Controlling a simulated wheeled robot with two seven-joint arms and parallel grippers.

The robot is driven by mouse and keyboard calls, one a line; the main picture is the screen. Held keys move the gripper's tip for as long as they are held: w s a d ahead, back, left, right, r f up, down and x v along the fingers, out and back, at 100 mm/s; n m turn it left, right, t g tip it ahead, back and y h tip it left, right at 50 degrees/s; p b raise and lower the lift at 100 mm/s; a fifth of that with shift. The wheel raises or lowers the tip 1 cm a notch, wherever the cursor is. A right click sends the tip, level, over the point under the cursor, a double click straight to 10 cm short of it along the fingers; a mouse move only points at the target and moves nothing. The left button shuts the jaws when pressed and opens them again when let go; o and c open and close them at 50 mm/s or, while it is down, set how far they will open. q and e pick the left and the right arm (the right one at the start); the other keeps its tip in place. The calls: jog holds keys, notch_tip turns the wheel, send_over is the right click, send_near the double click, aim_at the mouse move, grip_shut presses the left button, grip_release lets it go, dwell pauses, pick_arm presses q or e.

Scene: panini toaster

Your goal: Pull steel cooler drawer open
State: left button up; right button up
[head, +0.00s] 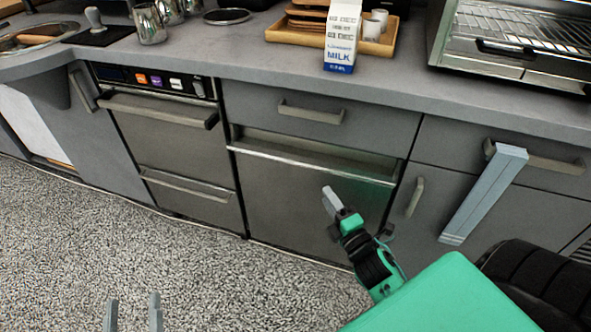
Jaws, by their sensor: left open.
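A steel front with a long bright top lip (310,168) sits under the counter in the middle. To its left is a steel two-drawer unit with a lit button panel; its upper drawer (160,135) and lower drawer (190,198) have bar handles. I cannot tell for sure which front is the cooler drawer; all look closed. My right gripper (331,202) is in front of the middle steel front, below its lip, and partly covers it. Its jaw gap is unclear. My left gripper (133,314) is open and empty at the bottom left, over the floor, away from the drawers.
The counter (235,60) holds a milk carton (342,40), a wooden tray (290,36), steel jugs (149,24) and a toaster (515,50). The speckled floor (60,240) at left is clear.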

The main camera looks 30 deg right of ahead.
aim_at(306, 166)
jog(key=w, duration=0.4)
jog(key=w+r, duration=0.1)
jog(key=w, duration=0.2)
jog(key=w+d+b, duration=0.1)
jog(key=w, duration=0.3)
jog(key=shift+w+r, duration=0.25)
jog(key=shift+w, duration=0.1)
pick_arm(q)
jog(key=shift+a+r+t+h, duration=0.1)
jog(key=shift+a+r+t, duration=0.15)
jog(key=shift+r+t, duration=0.4)
jog(key=shift+a+r+t+h, duration=0.1)
jog(key=shift+a+r+t, duration=0.2)
jog(key=shift+r, duration=0.7)
jog(key=shift+a+r+t+h, duration=0.1)
jog(key=shift+a+r+t, duration=0.1)
jog(key=shift+r+t, duration=0.5)
pick_arm(e)
jog(key=shift+w+r, duration=0.1)
jog(key=shift+w, duration=0.35)
pick_arm(q)
jog(key=shift+r, duration=0.1)
pick_arm(e)
grip_shut()
